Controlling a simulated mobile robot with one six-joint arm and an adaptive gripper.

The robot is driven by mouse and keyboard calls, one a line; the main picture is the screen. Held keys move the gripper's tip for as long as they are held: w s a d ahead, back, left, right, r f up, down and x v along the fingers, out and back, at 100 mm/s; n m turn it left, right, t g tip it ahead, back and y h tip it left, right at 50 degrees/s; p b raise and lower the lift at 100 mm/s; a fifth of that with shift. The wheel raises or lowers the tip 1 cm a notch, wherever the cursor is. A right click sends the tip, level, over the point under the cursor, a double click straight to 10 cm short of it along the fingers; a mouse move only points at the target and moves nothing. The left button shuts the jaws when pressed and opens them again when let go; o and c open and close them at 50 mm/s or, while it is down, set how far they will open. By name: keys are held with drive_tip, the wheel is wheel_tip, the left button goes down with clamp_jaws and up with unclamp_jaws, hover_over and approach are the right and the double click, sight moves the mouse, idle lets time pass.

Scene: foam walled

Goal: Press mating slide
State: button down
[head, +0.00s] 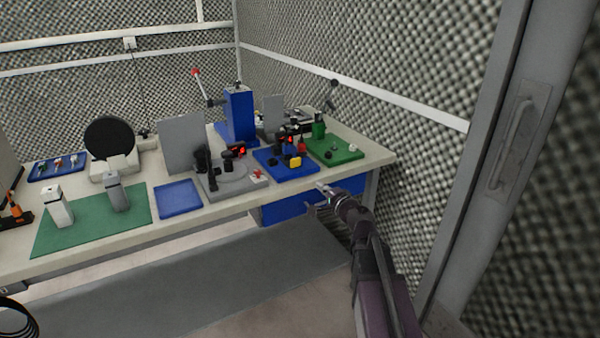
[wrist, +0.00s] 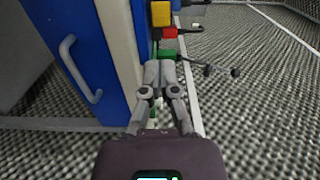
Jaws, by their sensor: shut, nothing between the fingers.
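My gripper (head: 328,192) is at the front right edge of the workbench, in front of the blue fixture (head: 271,163). Its fingers are together and empty, and in the wrist view the fingertips (wrist: 160,66) point along the bench edge. The blue fixture carries a yellow block (head: 295,161) at its front and a small red part behind it. The yellow block (wrist: 160,13) and a red part (wrist: 170,32) also show beyond the fingertips in the wrist view, apart from them. I cannot tell which part is the mating slide.
The green fixture (head: 346,154) stands at the right end of the workbench (head: 120,245). A grey fixture (head: 212,186) and a blue tray (head: 178,199) lie left of the blue one. A blue drawer unit with a handle (wrist: 84,75) is under the bench. A foam wall is close on the right.

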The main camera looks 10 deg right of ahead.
drive_tip(key=shift+d, duration=0.25)
drive_tip(key=shift+w, duration=0.25)
approach(297, 162)
drive_tip(key=x, duration=0.7)
drive_tip(key=shift+w+a+f, duration=0.15)
drive_tip(key=shift+w, duration=0.15)
idle(0.4)
drive_tip(key=shift+x, duration=1.65)
drive_tip(key=shift+s, duration=0.15)
drive_tip(key=v, duration=1.4)
